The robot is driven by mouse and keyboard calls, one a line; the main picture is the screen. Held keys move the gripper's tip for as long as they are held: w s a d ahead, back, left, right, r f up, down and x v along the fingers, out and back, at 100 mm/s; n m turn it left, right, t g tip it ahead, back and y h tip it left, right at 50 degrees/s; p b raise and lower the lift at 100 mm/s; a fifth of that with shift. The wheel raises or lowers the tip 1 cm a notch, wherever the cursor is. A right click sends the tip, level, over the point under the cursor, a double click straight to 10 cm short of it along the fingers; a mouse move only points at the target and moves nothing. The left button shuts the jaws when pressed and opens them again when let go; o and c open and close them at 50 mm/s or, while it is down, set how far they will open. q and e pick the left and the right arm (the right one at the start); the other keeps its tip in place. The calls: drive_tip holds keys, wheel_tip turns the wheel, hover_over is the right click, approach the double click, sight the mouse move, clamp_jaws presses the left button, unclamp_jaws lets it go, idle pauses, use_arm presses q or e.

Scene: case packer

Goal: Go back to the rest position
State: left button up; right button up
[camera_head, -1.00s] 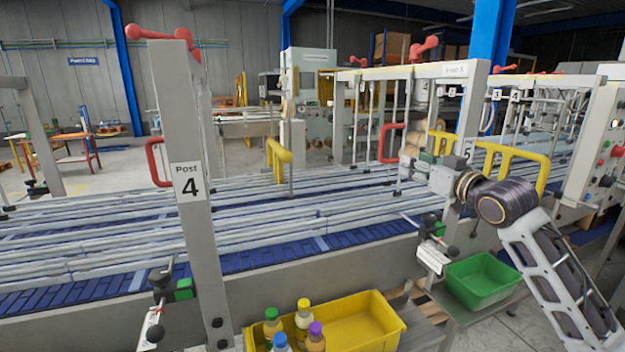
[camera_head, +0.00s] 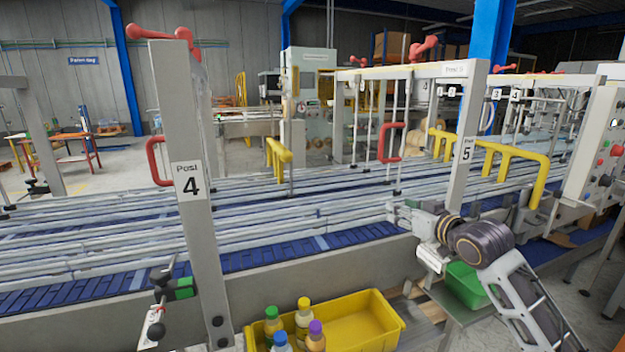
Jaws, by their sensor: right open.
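My right arm comes in from the lower right. Its gripper (camera_head: 402,213) points left, in front of the conveyor's near edge and left of the Post 5 upright (camera_head: 462,150). The gripper is open, and I see nothing held in it. It is above and to the left of the green bin (camera_head: 466,287), which my arm partly hides. My left gripper is not in view.
A yellow bin (camera_head: 372,328) with several capped bottles (camera_head: 303,318) at its left end stands low in front. The Post 4 upright (camera_head: 184,215) rises at left. The blue conveyor (camera_head: 250,258) with long rails runs across. Yellow handles (camera_head: 515,160) stand behind the right arm.

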drive_tip(key=s+a+f+g+h, duration=0.1)
drive_tip(key=s+f+g, duration=0.15)
drive_tip(key=f, duration=0.45)
drive_tip(key=s+a+f+g+h, duration=0.1)
drive_tip(key=s+f, duration=0.3)
drive_tip(key=f, duration=0.4)
drive_tip(key=s+f+m+g+h, duration=0.15)
drive_tip(key=s+f+g, duration=0.25)
drive_tip(key=s+f, duration=0.85)
drive_tip(key=s+f+m+g+h, duration=0.15)
drive_tip(key=s+f+g, duration=0.25)
drive_tip(key=s+f, duration=0.85)
drive_tip(key=s+d+f+n+g+b, duration=0.1)
drive_tip(key=s+f, duration=0.2)
drive_tip(key=f, duration=1.3)
drive_tip(key=s+f, duration=0.3)
drive_tip(key=f, duration=1.3)
drive_tip(key=s+d+f, duration=0.2)
drive_tip(key=s+f, duration=0.8)
drive_tip(key=s, duration=0.1)
drive_tip(key=s+d+f+g+b, duration=0.1)
drive_tip(key=s+d+f, duration=0.1)
drive_tip(key=s+f, duration=0.9)
drive_tip(key=shift+s, duration=0.25)
drive_tip(key=shift+g, duration=0.25)
